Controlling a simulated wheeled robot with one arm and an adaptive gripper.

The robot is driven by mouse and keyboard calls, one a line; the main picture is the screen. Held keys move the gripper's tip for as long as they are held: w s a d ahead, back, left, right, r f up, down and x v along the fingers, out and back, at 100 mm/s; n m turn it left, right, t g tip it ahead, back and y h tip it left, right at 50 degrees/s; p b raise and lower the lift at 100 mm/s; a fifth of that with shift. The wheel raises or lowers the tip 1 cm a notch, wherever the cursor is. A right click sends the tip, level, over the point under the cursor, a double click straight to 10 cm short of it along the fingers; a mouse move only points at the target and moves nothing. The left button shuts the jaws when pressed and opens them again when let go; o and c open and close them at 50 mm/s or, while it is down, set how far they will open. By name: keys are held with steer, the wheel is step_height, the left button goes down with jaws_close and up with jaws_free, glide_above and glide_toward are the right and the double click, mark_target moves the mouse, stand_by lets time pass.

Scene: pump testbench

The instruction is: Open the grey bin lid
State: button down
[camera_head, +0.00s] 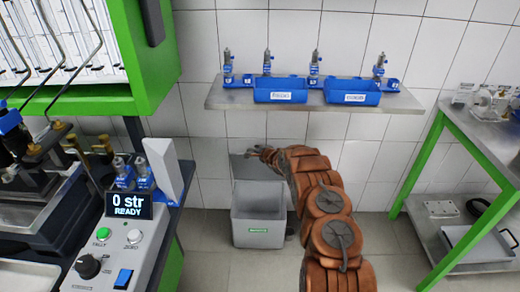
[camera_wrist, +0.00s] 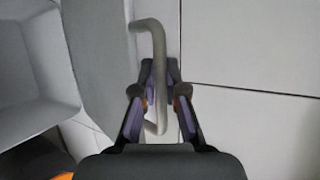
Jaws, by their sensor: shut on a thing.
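My gripper (camera_head: 262,151) is at the lid's upper edge. In the wrist view, the gripper (camera_wrist: 160,72) is shut on the lid's bent grey handle (camera_wrist: 150,30), with one finger on each side of the bar. The bin (camera_wrist: 38,75) shows at the left of that view. My arm covers part of the area right of the bin in the head view.
A wall shelf (camera_head: 225,98) with blue bins (camera_head: 280,84) hangs above the lid. A green-framed bench (camera_head: 476,150) stands at right. The test bench with a control panel (camera_head: 110,240) stands at left. Floor in front of the bin is clear.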

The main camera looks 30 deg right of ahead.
steer(key=shift+w+d+r, duration=0.15)
steer(key=shift+w+d, duration=0.3)
steer(key=c, duration=1.2)
jaws_free()
steer(key=shift+a, duration=0.15)
steer(key=v, duration=1.2)
